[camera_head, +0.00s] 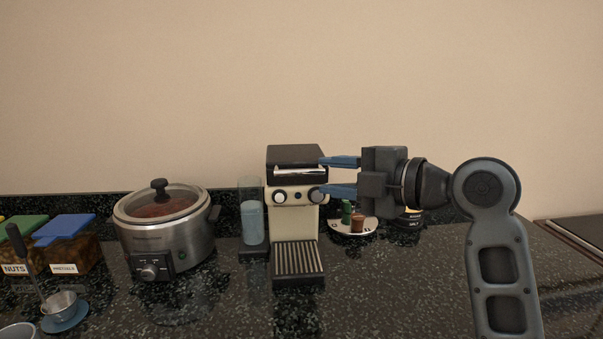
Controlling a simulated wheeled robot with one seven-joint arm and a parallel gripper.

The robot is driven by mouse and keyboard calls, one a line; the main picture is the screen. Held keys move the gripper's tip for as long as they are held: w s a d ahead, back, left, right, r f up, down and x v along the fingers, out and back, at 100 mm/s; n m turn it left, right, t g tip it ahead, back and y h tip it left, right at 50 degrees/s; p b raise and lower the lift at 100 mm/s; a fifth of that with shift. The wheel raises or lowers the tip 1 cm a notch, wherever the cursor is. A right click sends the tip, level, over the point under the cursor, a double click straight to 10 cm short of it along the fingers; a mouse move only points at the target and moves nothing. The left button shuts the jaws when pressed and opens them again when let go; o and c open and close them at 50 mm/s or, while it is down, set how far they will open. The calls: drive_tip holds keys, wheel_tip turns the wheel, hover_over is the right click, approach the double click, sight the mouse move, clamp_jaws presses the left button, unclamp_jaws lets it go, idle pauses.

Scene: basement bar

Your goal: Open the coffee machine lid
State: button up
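My gripper (322,176) reaches in from the right, level with the upper part of the machine. Its two blue fingers are spread apart, one above the other, with nothing seen between them. The fingertips overlap the machine's right edge; I cannot tell whether they touch it.
A slow cooker (166,230) with a glass lid stands left of the machine, with a clear water container (251,219) between them. Lidded snack boxes (70,246) and a small cup (60,305) sit further left. A round tray (346,230) with small items is behind my gripper.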

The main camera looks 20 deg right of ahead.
sight(303, 173)
drive_tip(key=p+x, duration=0.2)
drive_tip(key=x, duration=0.5)
drive_tip(key=shift+w+a+f, duration=0.1)
drive_tip(key=shift+w+a, duration=0.05)
drive_tip(key=shift+w, duration=0.1)
clamp_jaws()
idle(0.4)
